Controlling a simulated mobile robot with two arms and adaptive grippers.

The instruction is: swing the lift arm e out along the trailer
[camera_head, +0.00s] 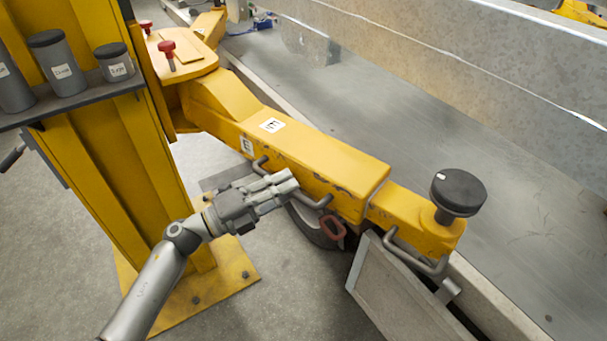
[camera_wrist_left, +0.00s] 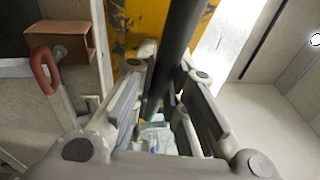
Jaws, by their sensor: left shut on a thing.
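The yellow lift arm (camera_head: 310,155), marked E on its side, reaches from the yellow lift post (camera_head: 110,150) toward the lower right, and its outer end overlaps the trailer's side in the picture. A black round pad (camera_head: 458,190) stands on its tip. My left gripper (camera_head: 290,186) is at the near side of the arm, shut on the grey bar handle (camera_head: 318,203). In the left wrist view the dark handle bar (camera_wrist_left: 178,45) runs between the fingers (camera_wrist_left: 165,95), with scratched yellow arm paint (camera_wrist_left: 135,15) behind it. My right gripper is not in view.
The trailer's grey bed (camera_head: 400,130) and side wall (camera_head: 480,50) lie beyond the arm. A red-brown loop (camera_head: 332,233) and a grey panel (camera_head: 395,295) are below the arm. A shelf (camera_head: 70,108) with grey cylinders is at upper left. Floor is clear at lower middle.

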